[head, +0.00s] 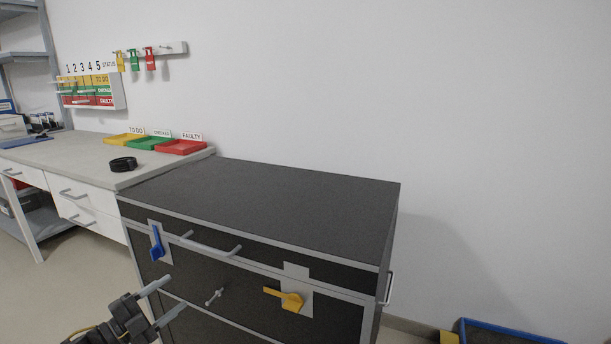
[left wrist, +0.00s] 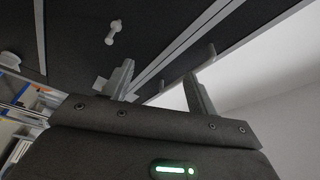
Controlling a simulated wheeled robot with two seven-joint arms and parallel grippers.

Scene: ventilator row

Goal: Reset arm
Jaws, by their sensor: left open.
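My left gripper (head: 160,300) is open and empty at the lower left of the head view, in front of the dark cabinet. Its two fingers (left wrist: 160,88) show apart in the left wrist view, with the cabinet front beyond them. The dark cabinet (head: 270,205) has a blue lever (head: 156,243) at its upper left, pointing up, and a yellow lever (head: 285,298) at its right, lying nearly level. A small pale peg (head: 214,296) sits between them; a pale peg (left wrist: 113,32) also shows in the left wrist view. My right gripper is not in view.
A bench (head: 80,155) at the left carries yellow (head: 122,140), green (head: 148,143) and red (head: 182,147) trays and a black ring (head: 123,164). Tags hang on a wall rail (head: 170,48). A blue-rimmed bin (head: 500,331) stands at the lower right. The cabinet top is clear.

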